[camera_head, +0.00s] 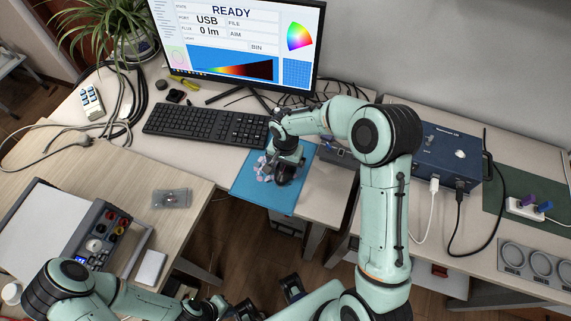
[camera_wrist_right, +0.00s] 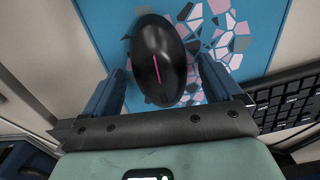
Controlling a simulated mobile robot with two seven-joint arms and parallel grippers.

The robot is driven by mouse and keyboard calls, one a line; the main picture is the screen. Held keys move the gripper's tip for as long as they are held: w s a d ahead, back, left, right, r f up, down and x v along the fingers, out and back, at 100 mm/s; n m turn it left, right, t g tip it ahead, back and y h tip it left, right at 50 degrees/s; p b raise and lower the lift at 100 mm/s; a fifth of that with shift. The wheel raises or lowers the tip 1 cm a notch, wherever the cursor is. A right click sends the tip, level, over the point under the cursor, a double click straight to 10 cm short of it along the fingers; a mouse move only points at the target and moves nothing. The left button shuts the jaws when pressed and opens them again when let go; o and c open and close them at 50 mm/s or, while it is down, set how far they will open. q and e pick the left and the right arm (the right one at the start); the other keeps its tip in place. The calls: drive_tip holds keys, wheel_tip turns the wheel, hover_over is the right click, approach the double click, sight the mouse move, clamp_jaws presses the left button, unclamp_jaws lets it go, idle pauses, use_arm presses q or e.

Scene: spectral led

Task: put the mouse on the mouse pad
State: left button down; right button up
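The black mouse (camera_wrist_right: 158,60) with a pink stripe is over the blue mouse pad (camera_wrist_right: 105,30), which has pink, white and grey polygon patterns. I cannot tell whether its underside touches the pad. My right gripper (camera_wrist_right: 160,85) is open around it, one finger on each side with small gaps. In the head view the pad (camera_head: 243,181) lies at the desk's front edge, right of the keyboard, and my right gripper (camera_head: 284,170) hides most of the mouse. My left gripper (camera_head: 225,306) is low at the bottom edge, away from the pad; its fingers are unclear.
A black keyboard (camera_head: 205,124) lies left of the pad, with a monitor (camera_head: 240,40) behind. A blue instrument box (camera_head: 440,155) stands on the right table. A small clear case (camera_head: 172,198) and a bench device (camera_head: 105,235) are on the left table.

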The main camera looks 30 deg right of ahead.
sight(285, 166)
drive_tip(key=shift+r, duration=0.55)
wheel_tip(285, 166, up, 11)
drive_tip(key=p, duration=0.1)
drive_tip(key=shift+r, duration=0.15)
